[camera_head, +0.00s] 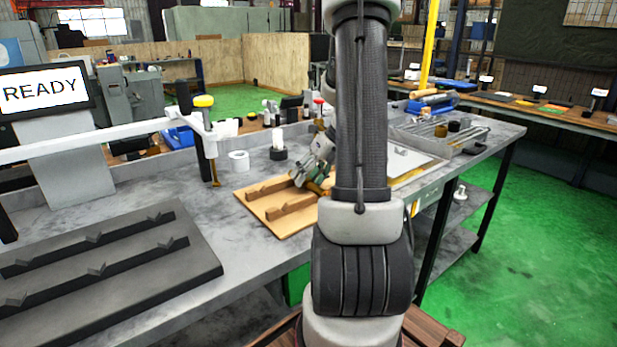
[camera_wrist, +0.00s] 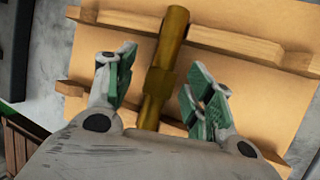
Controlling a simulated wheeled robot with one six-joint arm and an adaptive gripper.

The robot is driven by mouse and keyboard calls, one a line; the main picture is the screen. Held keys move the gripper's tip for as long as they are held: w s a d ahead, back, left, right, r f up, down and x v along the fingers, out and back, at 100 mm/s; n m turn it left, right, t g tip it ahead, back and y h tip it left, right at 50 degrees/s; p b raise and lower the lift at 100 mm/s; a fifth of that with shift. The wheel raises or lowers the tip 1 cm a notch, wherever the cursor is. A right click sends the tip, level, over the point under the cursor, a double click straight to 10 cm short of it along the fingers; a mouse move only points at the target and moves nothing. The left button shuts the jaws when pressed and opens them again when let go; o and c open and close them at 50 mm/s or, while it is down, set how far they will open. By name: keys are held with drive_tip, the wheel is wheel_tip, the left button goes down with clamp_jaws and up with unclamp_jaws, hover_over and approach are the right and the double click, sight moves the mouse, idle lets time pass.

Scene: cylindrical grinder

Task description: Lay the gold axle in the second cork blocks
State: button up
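The gold axle (camera_wrist: 165,68) lies lengthwise across two brown notched bars, the cork blocks, in the wrist view. It crosses the upper bar (camera_wrist: 235,43) and the lower bar (camera_wrist: 78,90); whether it is fully seated in their notches I cannot tell. My gripper (camera_wrist: 160,63) is open, with one green-padded finger on each side of the axle and a gap on both sides. In the head view my gripper (camera_head: 313,174) is low over the right end of the bars (camera_head: 268,187). My arm hides part of the axle there.
The bars stand on a tan board (camera_head: 258,206) on the grey table. A dark notched rack (camera_head: 105,262) lies at the left front. A grey tray (camera_head: 450,135) holds metal parts at the right.

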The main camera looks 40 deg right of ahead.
drive_tip(key=v, duration=1.2)
idle(0.4)
